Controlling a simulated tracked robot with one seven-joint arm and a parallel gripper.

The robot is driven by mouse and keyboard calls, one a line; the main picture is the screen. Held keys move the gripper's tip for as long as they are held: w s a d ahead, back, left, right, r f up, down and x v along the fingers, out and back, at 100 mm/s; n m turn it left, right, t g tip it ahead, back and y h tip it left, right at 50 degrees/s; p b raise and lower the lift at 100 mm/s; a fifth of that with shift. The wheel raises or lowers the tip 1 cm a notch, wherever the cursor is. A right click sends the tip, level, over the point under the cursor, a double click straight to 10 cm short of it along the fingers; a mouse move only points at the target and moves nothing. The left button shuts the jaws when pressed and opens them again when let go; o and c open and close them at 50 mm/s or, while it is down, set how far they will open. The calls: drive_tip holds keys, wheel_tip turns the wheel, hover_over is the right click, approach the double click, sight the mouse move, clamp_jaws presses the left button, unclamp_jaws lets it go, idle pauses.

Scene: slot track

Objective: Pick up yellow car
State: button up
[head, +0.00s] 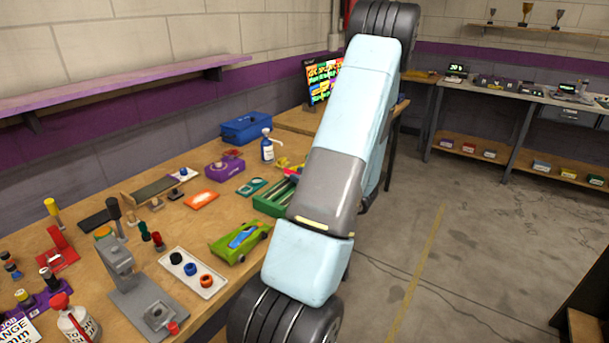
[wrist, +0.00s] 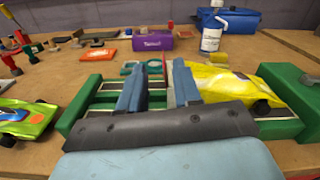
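The yellow car (wrist: 228,82) sits on the right side of a green fixture (wrist: 88,97) in the wrist view. In the head view a small yellow patch (head: 283,162) shows behind the fixture (head: 270,204), and my arm covers much of that area. My gripper (wrist: 156,80) has two blue-grey fingers apart, with a gap between them and nothing held. The right finger is just left of the yellow car; I cannot tell if they touch. The gripper is hidden behind my arm in the head view.
A green car with a blue top (head: 240,240) stands left of the fixture. A white tray (head: 192,271) and a grey press stand (head: 122,270) occupy the bench's near part.

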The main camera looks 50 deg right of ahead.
sight(289, 170)
drive_tip(key=shift+w+r, duration=0.1)
drive_tip(key=shift+w, duration=2.55)
clamp_jaws()
